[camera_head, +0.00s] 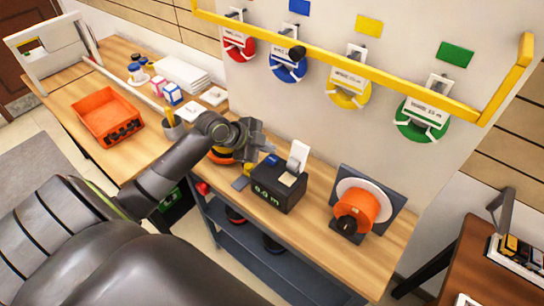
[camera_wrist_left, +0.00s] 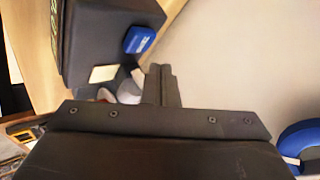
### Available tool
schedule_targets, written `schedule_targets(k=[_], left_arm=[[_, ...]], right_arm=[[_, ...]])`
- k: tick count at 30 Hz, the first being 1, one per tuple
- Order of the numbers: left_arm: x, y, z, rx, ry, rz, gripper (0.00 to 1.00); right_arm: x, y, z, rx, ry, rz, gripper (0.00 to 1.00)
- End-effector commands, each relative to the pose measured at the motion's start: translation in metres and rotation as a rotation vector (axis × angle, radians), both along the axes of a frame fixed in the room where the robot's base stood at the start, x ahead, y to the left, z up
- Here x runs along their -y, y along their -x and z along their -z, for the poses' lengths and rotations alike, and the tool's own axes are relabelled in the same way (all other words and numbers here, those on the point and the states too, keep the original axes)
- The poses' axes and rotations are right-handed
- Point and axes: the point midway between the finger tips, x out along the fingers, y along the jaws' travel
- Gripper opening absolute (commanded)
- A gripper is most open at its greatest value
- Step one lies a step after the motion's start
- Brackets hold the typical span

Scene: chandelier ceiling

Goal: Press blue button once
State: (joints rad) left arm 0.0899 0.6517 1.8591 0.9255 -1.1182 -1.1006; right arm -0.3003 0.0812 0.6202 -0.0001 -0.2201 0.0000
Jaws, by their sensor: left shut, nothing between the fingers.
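The blue button (camera_head: 271,160) sits on top of a black box (camera_head: 277,194) whose front display reads "0.0 m". The button also shows in the left wrist view (camera_wrist_left: 140,39), with white lettering on it. My left gripper (camera_head: 266,149) is at the back left of the box, close to the button. In the left wrist view its fingers (camera_wrist_left: 161,70) are shut together and empty. Their tips lie a little below and right of the button in that picture; I cannot tell the height gap. My right gripper is in neither view.
A white upright piece (camera_head: 298,154) stands on the box. An orange reel (camera_head: 358,209) is right of it on the bench. An orange tray (camera_head: 107,116) lies at left.

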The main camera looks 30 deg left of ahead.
Motion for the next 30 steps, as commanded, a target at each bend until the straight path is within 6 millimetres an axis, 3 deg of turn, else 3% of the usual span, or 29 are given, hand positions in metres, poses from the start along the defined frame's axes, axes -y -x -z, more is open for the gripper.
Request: schedule_targets(k=[1, 10, 30], left_arm=[[0.0, 0.0, -0.01, 0.001, -0.001, 0.0, 0.0], [0.0, 0.0, -0.039, 0.0, -0.001, 0.001, 0.0], [0.0, 0.0, -0.039, 0.0, 0.0, 0.0, 0.0]], right_arm=[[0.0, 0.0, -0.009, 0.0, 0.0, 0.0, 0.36], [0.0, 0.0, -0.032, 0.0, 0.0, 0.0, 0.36], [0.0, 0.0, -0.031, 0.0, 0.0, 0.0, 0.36]])
